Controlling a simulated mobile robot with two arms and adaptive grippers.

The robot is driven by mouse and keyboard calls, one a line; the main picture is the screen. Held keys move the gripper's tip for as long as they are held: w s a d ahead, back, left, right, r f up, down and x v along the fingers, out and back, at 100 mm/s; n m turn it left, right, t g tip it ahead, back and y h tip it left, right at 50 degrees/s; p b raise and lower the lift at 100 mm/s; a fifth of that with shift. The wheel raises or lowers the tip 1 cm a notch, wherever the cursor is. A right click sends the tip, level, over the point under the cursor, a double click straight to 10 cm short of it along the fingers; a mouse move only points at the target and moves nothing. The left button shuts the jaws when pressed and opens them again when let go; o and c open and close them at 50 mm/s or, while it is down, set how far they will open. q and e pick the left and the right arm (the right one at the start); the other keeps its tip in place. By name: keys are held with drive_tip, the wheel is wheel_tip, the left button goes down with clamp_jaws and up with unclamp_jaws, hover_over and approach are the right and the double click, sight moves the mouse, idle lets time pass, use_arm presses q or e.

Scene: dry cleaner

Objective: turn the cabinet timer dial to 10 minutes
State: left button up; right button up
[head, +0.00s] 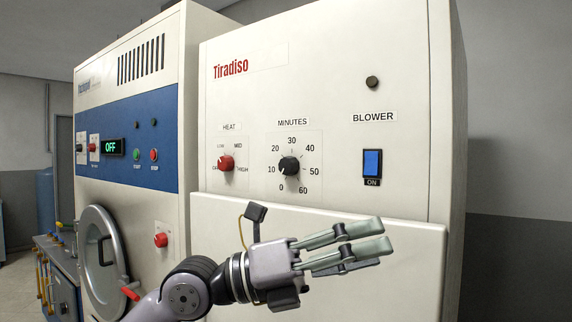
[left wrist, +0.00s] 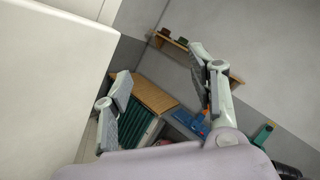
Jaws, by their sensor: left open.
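The cabinet timer dial (head: 289,166) is a black knob on the cream Tiradiso cabinet (head: 330,85). Its MINUTES scale (head: 292,122) runs from 0 at the lower left over the top to 60. My left gripper (head: 382,238) is open and empty, below and to the right of the dial. Its fingers point right, away from the dial, which they do not touch. The left wrist view shows its fingers (left wrist: 158,66) spread with nothing between them.
A red HEAT knob (head: 226,163) is left of the dial and a blue BLOWER switch (head: 372,163) is right. A protruding cream panel (head: 412,262) lies below. A blue-fronted machine (head: 160,110) with a round door (head: 101,285) stands left. A wooden-topped unit (left wrist: 152,98) shows in the left wrist view.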

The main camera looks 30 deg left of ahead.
use_arm(q)
drive_tip(key=w+a+r+t+y, duration=0.1)
drive_tip(key=a+r+t+y, duration=0.25)
drive_tip(key=a+y, duration=0.35)
drive_tip(key=n+t+y, duration=0.4)
drive_tip(key=n+y, duration=0.2)
drive_tip(key=y, duration=0.5)
approach(285, 166)
drive_tip(key=w+p, duration=0.4)
drive_tip(key=w, duration=0.1)
drive_tip(key=w+p, duration=0.3)
drive_tip(key=shift+a+r, duration=0.1)
drive_tip(key=shift+r, duration=0.25)
drive_tip(key=shift+w+f, duration=0.1)
drive_tip(key=shift+w, duration=0.25)
use_arm(e)
wheel_tip(285, 166, up, 7)
drive_tip(key=w+d, duration=0.1)
drive_tip(key=shift+d+r, duration=0.2)
use_arm(q)
drive_tip(key=shift+c, duration=0.2)
use_arm(e)
drive_tip(key=shift+w, duration=0.1)
use_arm(q)
drive_tip(key=c, duration=1.1)
use_arm(e)
drive_tip(key=shift+d, duration=0.15)
drive_tip(key=shift+f, duration=0.15)
